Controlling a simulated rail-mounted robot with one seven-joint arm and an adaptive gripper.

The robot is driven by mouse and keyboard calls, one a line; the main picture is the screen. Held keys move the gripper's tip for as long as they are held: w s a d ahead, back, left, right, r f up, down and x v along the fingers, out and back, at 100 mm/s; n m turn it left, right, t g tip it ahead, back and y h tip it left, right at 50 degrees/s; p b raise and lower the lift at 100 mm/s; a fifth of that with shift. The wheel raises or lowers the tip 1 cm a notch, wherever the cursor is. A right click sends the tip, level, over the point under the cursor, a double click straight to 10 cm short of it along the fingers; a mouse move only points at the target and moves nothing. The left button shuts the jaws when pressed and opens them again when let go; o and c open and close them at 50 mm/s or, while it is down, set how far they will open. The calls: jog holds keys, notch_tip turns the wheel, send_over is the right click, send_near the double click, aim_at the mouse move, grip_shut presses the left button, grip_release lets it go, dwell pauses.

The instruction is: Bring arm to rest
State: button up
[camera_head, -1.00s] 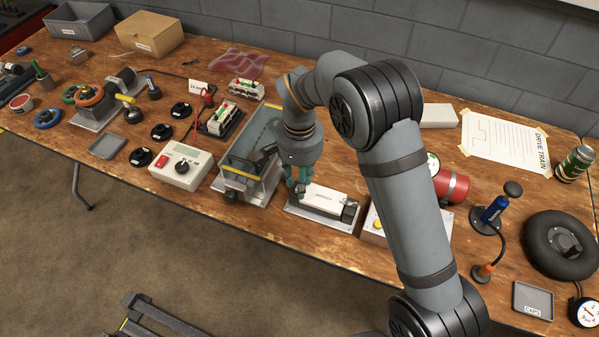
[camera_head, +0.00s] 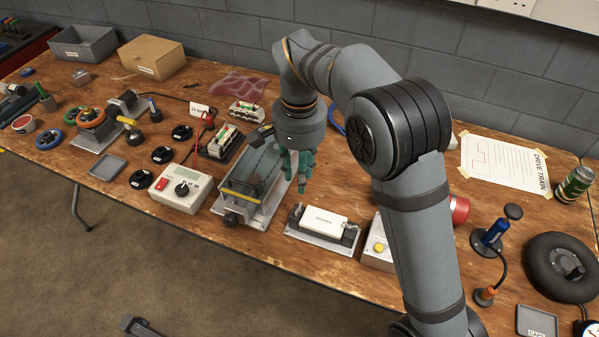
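My gripper (camera_head: 300,180) hangs from my arm above the wooden workbench (camera_head: 290,275), fingers pointing down. It is above and between a vise-like fixture with clear walls and a white block on a metal cradle. Its teal fingers look close together, but their gap is too small to judge. I see nothing held in it. My arm rises from the lower right, bends at a black joint and reaches over the bench. The arm hides part of the bench behind it.
The clear-walled fixture (camera_head: 236,208) is left of my gripper. The white block (camera_head: 322,219) sits below it in its cradle. A red cylinder (camera_head: 460,209), a blue-handled tool (camera_head: 494,233) and a black wheel (camera_head: 561,267) are at right.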

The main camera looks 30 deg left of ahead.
aim_at(299, 214)
jog(key=shift+f, duration=0.1)
notch_tip(299, 214, down, 12)
dwell(0.7)
